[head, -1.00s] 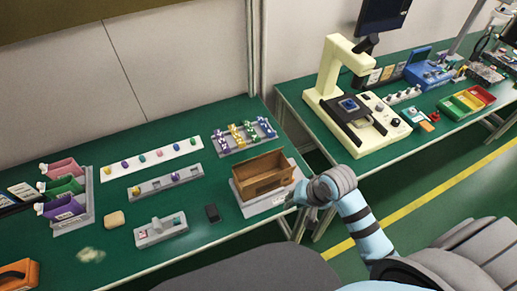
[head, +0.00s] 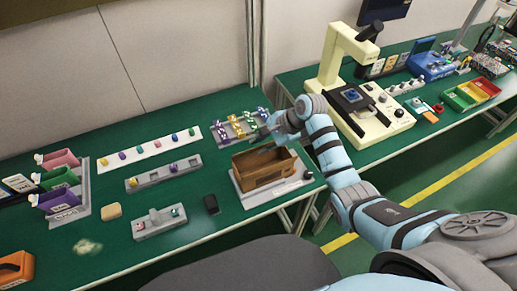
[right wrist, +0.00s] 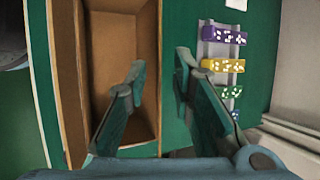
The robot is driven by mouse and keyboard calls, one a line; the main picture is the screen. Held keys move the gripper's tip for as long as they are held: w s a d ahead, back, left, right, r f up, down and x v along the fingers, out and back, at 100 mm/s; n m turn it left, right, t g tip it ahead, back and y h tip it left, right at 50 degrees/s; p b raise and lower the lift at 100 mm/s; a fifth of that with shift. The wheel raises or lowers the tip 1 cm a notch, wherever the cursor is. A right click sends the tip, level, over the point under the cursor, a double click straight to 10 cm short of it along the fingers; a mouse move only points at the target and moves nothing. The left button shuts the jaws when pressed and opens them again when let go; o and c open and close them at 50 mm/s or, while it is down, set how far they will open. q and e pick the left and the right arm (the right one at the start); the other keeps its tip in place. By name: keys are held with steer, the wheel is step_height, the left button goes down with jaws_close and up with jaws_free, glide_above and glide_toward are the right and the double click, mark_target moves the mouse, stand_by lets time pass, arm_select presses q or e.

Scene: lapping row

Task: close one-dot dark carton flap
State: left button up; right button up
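The brown carton (head: 264,178) stands open at the top on a grey base plate (head: 248,202) near the front right of the left table. Its inside (right wrist: 121,45) shows empty in the right wrist view. I cannot make out a one-dot mark on any flap. My right gripper (head: 268,139) is above the carton's back edge. One finger is over the carton opening, the other outside the wall (right wrist: 153,128), over the green table. My left gripper is not in view.
A rack of dotted coloured blocks (head: 240,129) stands behind the carton; a yellow dotted block (right wrist: 223,66) shows close by in the wrist view. A small black object (head: 211,204) lies left of the carton. A cream microscope (head: 338,62) stands on the right table.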

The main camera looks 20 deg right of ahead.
steer(key=shift+x, duration=0.95)
steer(key=shift+s, duration=0.1)
